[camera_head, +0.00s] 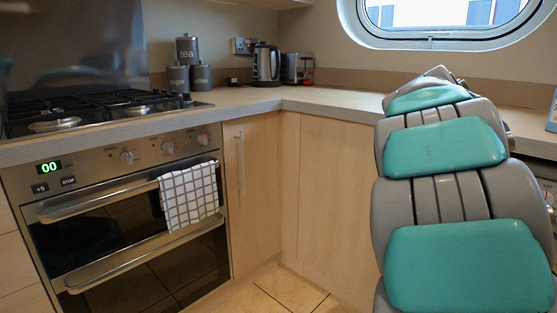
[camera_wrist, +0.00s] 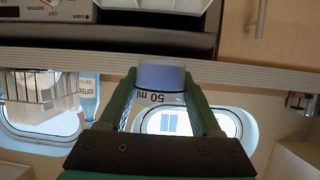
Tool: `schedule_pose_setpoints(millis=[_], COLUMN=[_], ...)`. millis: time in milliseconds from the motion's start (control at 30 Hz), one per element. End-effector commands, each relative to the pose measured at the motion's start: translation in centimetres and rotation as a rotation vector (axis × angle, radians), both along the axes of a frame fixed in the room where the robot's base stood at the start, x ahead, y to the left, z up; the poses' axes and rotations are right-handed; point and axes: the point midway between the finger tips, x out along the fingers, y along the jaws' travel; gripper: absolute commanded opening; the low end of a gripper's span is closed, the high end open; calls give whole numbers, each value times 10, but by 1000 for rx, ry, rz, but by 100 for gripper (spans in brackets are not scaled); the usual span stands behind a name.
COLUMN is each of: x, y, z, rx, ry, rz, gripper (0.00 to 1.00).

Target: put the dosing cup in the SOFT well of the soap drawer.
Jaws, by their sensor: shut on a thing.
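In the wrist view my gripper (camera_wrist: 160,88) is shut on the dosing cup (camera_wrist: 161,76), a small pale blue-violet cup with a "50 ml" mark. The fingers press on it from both sides. The cup shows in front of the counter edge. A white part (camera_wrist: 165,5), perhaps the soap drawer, is cut off by the top edge, beyond the cup and apart from it. Its wells and the SOFT label cannot be seen. In the head view my arm hides the gripper and cup.
The wrist view shows a control panel (camera_wrist: 45,10), the counter edge (camera_wrist: 240,72), a light basket (camera_wrist: 40,90) and a softener bottle (camera_wrist: 89,97). In the head view, the oven (camera_head: 130,215) with a checked towel (camera_head: 189,196) is at left; the middle worktop (camera_head: 330,103) is clear.

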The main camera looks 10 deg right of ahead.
Motion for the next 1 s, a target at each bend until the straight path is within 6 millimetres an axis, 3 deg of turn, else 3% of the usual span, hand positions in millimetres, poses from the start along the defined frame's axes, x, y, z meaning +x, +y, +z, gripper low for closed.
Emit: schedule_pose_setpoints(millis=[233, 500, 800, 1000], x=[54, 90, 95, 84], y=[78, 174, 273, 310], z=[-60, -135, -212, -242], rx=[-1, -2, -2, -1], ry=[6, 8, 3, 2], rz=[166, 339, 503, 567], gripper=[9, 9, 10, 10])
